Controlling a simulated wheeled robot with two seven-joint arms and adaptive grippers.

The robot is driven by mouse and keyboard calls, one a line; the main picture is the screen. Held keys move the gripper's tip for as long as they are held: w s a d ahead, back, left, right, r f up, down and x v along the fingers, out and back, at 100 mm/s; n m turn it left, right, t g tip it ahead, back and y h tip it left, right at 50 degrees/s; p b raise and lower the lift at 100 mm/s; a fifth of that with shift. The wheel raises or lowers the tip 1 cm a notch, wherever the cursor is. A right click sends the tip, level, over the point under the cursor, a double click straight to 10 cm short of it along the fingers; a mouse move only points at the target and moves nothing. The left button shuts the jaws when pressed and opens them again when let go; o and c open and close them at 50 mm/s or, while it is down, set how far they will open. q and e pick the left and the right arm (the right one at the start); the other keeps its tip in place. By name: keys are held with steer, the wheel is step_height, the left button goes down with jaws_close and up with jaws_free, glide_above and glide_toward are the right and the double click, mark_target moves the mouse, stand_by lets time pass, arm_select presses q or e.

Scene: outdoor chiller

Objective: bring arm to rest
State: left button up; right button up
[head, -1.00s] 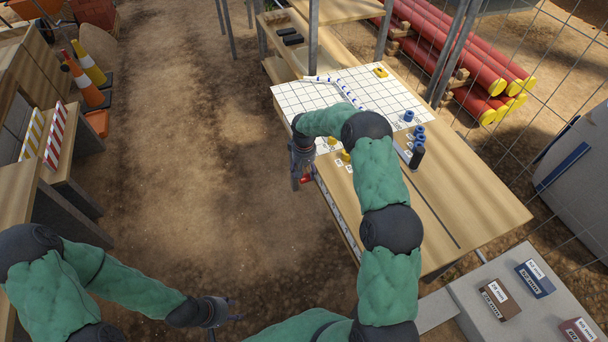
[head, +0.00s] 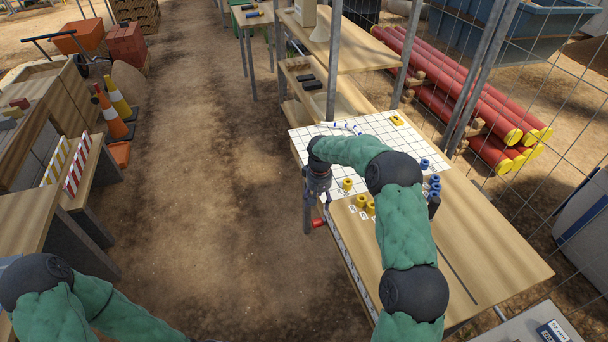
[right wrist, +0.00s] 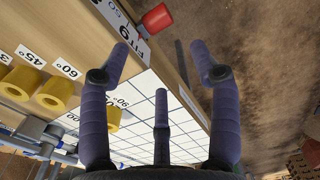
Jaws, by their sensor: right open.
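My right arm reaches over the wooden workbench (head: 475,240) in the head view. Its gripper (head: 316,190) hangs at the bench's left edge, pointing down. In the right wrist view my right gripper (right wrist: 160,70) has its fingers spread, with nothing between them. My left arm (head: 95,300) shows at the lower left of the head view. Its gripper is almost wholly below the picture, so its jaws are hidden.
A white gridded board (head: 385,130) lies on the bench, with yellow fittings (right wrist: 54,94) and blue fittings (head: 434,184) near it. A red object (right wrist: 157,18) sits at the bench edge. Traffic cones (head: 108,112) stand at left. The dirt aisle (head: 200,160) is clear.

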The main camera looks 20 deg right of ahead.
steer(key=shift+a+f, duration=0.1)
steer(key=s+a+f+y, duration=0.3)
steer(key=s+a+f, duration=0.9)
steer(key=a+f, duration=0.15)
steer(key=s+a+f+m, duration=0.1)
steer(key=s+a+f, duration=0.1)
steer(key=s, duration=0.8)
steer(key=s+a+f+y, duration=0.1)
steer(key=s+a, duration=0.4)
steer(key=s, duration=0.6)
steer(key=shift+s+a+f+m, duration=0.15)
steer(key=shift+s+f+m, duration=0.1)
steer(key=shift+f+m, duration=0.2)
